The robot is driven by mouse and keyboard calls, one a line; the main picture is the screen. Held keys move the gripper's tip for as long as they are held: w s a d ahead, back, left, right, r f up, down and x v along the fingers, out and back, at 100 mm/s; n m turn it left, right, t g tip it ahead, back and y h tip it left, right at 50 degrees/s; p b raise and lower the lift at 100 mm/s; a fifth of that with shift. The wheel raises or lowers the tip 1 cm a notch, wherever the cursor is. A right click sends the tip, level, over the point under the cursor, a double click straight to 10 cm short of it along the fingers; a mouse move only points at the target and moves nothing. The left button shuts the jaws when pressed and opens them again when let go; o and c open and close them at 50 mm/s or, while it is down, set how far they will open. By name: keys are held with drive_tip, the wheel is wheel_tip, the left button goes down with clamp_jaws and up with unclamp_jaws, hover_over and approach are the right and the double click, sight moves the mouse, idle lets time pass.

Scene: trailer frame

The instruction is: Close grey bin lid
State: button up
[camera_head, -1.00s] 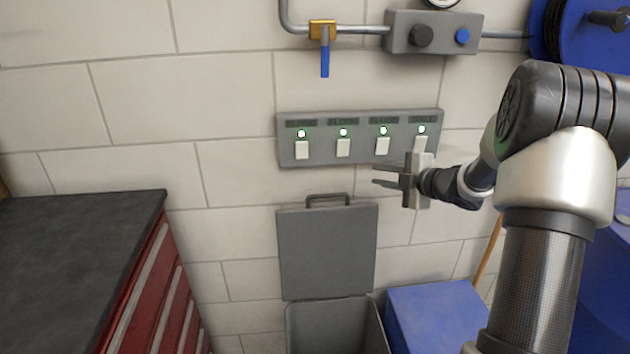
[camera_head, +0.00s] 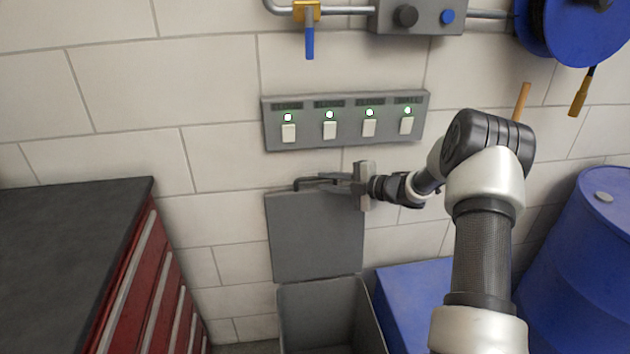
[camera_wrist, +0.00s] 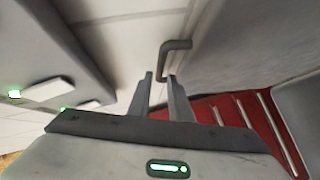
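The grey bin (camera_head: 330,315) stands on the floor against the wall. Its lid (camera_head: 316,235) is open and upright against the wall, with a dark handle (camera_head: 297,185) on its top edge. In the wrist view the lid (camera_wrist: 240,45) fills the upper right and the handle (camera_wrist: 177,45) lies just beyond my fingertips. My gripper (camera_head: 325,181) is at the lid's top edge, pointing left, by the handle. In the wrist view its two fingers (camera_wrist: 161,77) are apart, and one end of the handle shows near the gap. Whether they touch it, I cannot tell.
A grey switch panel (camera_head: 345,142) with several lit switches is close above my gripper. A red cabinet (camera_head: 135,275) with a dark top stands left. A blue box (camera_head: 410,285) is right of the bin, and a blue barrel (camera_head: 585,260) stands farther right.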

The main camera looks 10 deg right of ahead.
sight(313, 179)
drive_tip(key=x, duration=0.5)
clamp_jaws()
